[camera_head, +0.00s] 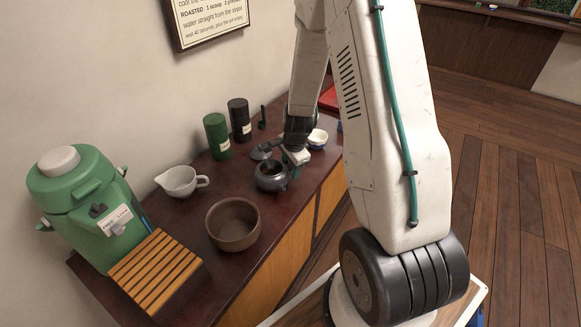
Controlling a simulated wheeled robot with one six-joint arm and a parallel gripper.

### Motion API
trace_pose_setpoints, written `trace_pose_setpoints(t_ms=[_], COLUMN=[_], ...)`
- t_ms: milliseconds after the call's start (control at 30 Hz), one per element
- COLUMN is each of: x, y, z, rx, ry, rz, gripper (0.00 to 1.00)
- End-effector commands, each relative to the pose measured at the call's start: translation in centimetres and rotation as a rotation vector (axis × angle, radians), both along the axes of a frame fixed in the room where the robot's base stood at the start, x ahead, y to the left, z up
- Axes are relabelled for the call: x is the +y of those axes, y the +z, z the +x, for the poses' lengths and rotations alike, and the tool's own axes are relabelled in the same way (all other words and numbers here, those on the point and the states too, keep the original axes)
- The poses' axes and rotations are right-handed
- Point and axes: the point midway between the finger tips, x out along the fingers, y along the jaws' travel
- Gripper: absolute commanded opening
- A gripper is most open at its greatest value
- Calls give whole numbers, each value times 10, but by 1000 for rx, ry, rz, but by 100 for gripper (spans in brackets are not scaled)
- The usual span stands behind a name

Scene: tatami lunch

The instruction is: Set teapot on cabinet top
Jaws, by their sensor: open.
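A dark grey teapot (270,181) stands upright on the dark red-brown cabinet top (187,225). Its top opening shows and looks uncovered. A small dark piece, perhaps its lid (262,153), lies just behind it. My gripper (294,158) is low over the cabinet top, right beside the teapot on its right and far side. The jaws are open; the fingertips are small and partly hidden, and I cannot tell whether they touch the teapot.
A brown bowl (232,223), a white spouted cup (180,182), green (217,137) and black (239,121) canisters stand around the teapot. A green dispenser (88,205) and slatted wooden rack (155,271) are at left. White bowls (317,138) stand behind my gripper.

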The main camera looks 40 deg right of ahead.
Motion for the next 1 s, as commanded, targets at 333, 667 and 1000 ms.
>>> trace_pose_setpoints(t_ms=[333,667,1000], x=[0,2,50], y=[62,111,188], z=[-10,-20,-48], rx=[-6,-2,0], ry=[1,0,324], rz=[-3,-1,-43], gripper=[46,46,46])
